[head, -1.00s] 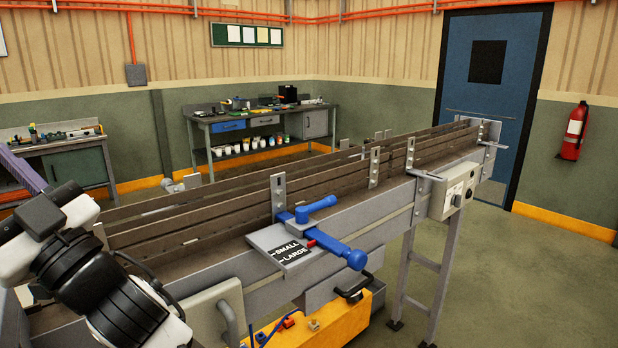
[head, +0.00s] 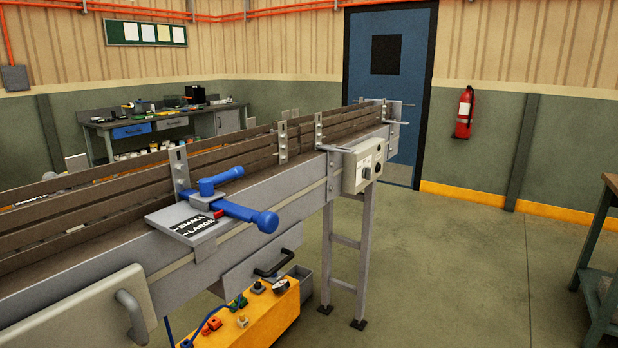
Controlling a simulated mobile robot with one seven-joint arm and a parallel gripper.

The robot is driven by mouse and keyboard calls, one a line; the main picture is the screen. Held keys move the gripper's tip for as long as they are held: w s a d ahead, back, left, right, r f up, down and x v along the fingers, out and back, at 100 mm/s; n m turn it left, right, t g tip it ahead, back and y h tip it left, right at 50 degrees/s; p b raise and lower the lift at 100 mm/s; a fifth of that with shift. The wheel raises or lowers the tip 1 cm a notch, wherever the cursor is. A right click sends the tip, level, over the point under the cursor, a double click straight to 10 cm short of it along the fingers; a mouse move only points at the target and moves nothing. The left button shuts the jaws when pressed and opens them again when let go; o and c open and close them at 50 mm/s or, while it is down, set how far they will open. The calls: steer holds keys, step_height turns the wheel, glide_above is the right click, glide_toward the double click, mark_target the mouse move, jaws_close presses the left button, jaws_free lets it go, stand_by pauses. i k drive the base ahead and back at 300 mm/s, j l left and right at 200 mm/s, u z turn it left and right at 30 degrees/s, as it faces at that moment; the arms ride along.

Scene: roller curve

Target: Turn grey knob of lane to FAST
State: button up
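The lane (head: 275,198) is a long conveyor with brown side rails, running from the lower left to the back right. A pale grey control box (head: 361,166) is fixed to its side near the far end. A small grey knob (head: 367,173) shows on the box, with another dark round control (head: 377,168) beside it. The lettering on the box is too small to read, so I cannot tell the knob's setting. My gripper is not in view.
A blue handle (head: 250,214) juts from the lane above a SMALL/LARGE plate (head: 190,222). A yellow box (head: 250,318) with small fittings stands below. The lane's leg (head: 365,255) is under the control box. Open floor (head: 450,270) lies to the right, before a green bench (head: 600,270).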

mark_target(367, 171)
steer(key=i+l+z, duration=0.6)
steer(key=l, duration=0.15)
steer(key=i+l+u, duration=0.2)
steer(key=i, duration=0.25)
steer(key=i+l+u, duration=0.2)
steer(key=i+l, duration=0.2)
steer(key=i+j+u, duration=0.2)
steer(key=i, duration=0.3)
